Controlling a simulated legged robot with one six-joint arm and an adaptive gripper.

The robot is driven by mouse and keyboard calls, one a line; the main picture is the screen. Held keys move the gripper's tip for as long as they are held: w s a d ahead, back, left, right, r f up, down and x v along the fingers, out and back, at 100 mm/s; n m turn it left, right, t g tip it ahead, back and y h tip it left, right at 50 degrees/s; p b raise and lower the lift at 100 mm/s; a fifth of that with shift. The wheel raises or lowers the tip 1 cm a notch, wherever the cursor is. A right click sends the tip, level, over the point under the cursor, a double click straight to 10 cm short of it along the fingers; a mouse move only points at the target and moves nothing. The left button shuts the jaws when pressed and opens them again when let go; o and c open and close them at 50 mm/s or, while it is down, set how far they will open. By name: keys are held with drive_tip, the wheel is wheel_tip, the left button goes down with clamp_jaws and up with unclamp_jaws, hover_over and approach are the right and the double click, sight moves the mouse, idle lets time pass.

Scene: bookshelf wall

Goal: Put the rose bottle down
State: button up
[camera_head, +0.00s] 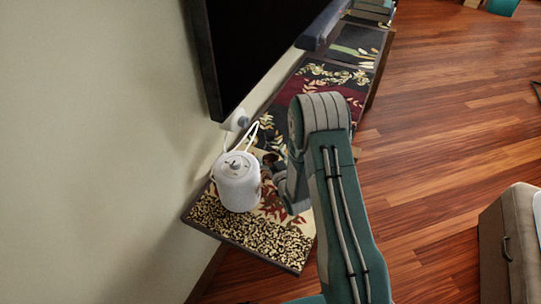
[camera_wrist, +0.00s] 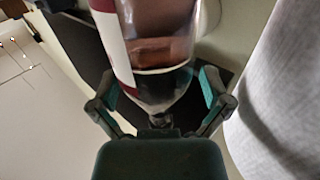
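The rose bottle (camera_wrist: 160,50) is large in the wrist view, with pinkish contents, a darker band and a pale label on its left side. Its narrow end points toward my palm. The two teal-padded fingers of my gripper (camera_wrist: 160,92) stand wide, one on each side of the bottle. The pads are close to the glass, and I cannot tell whether they press on it. In the head view my arm hides most of the gripper and the bottle, over the near end of the patterned shelf (camera_head: 235,228). The bottle's base and any contact with the shelf are hidden.
A white kettle (camera_head: 237,184) stands on the shelf left of my gripper. A white roll-like thing (camera_head: 236,120) is behind it. A dark screen (camera_head: 255,45) hangs above the shelf along the wall. A beige box (camera_head: 510,245) stands right, with open wood floor between.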

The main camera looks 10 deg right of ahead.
drive_tip(key=shift+a, duration=0.1)
drive_tip(key=shift+s, duration=0.1)
drive_tip(key=v, duration=1.2)
drive_tip(key=w+d+r+g+h, duration=0.1)
drive_tip(key=w+r+g+h, duration=0.15)
drive_tip(key=w+r, duration=0.45)
drive_tip(key=s+d+r+g+h, duration=0.15)
drive_tip(key=s+r+g, duration=0.35)
drive_tip(key=r, duration=0.7)
drive_tip(key=s+r+m+g, duration=0.1)
drive_tip(key=s+r, duration=0.2)
drive_tip(key=s, duration=0.5)
drive_tip(key=s+a+r+g, duration=0.1)
drive_tip(key=s+r+g, duration=0.1)
drive_tip(key=s, duration=0.6)
drive_tip(key=s+a+r+m+g, duration=0.1)
drive_tip(key=s+r, duration=0.4)
drive_tip(key=s, duration=0.3)
drive_tip(key=shift+m, duration=0.3)
